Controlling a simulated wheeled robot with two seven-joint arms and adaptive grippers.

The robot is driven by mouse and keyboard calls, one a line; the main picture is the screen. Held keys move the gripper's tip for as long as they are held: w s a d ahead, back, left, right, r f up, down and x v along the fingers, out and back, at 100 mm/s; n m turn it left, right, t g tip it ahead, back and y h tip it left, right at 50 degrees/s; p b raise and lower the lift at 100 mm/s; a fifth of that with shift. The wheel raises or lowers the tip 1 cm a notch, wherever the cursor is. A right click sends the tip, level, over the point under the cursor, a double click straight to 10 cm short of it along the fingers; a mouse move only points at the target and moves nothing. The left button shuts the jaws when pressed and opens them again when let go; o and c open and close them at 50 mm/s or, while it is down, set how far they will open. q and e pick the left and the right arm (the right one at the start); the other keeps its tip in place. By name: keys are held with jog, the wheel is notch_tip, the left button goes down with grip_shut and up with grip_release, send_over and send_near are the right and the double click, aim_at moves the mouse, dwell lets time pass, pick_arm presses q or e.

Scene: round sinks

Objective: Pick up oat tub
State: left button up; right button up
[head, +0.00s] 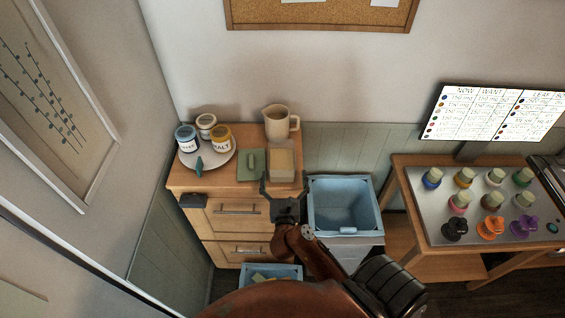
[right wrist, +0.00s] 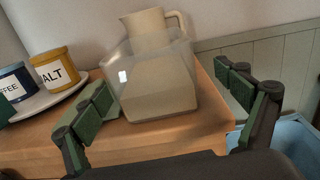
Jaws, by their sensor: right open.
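A clear tub with beige contents (head: 281,164), which I take as the oat tub, stands upright at the front right of the wooden cabinet top. In the right wrist view the tub (right wrist: 158,82) is straight ahead, with no readable label. My right gripper (head: 284,184) is open and empty in front of the tub. In the right wrist view its two green-padded fingers (right wrist: 165,92) are spread, one to each side of the tub, and appear short of it. The left gripper is not in view.
A beige pitcher (head: 277,122) stands behind the tub. A green flat item (head: 251,165) lies left of it, and a round tray (head: 222,166) with jars farther left. A blue bin (head: 345,182) is to the right. A table (head: 435,235) with colored pieces stands far right.

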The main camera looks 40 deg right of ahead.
aim_at(282, 166)
jog(key=x, duration=0.3)
jog(key=shift+w+p, duration=0.3)
jog(key=shift+w, duration=0.25)
jog(key=shift+w+d, duration=0.3)
jog(key=shift+w, duration=0.05)
jog(key=shift+a, duration=0.1)
jog(key=shift+c, duration=0.6)
jog(key=c, duration=1.4)
jog(key=shift+r, duration=0.2)
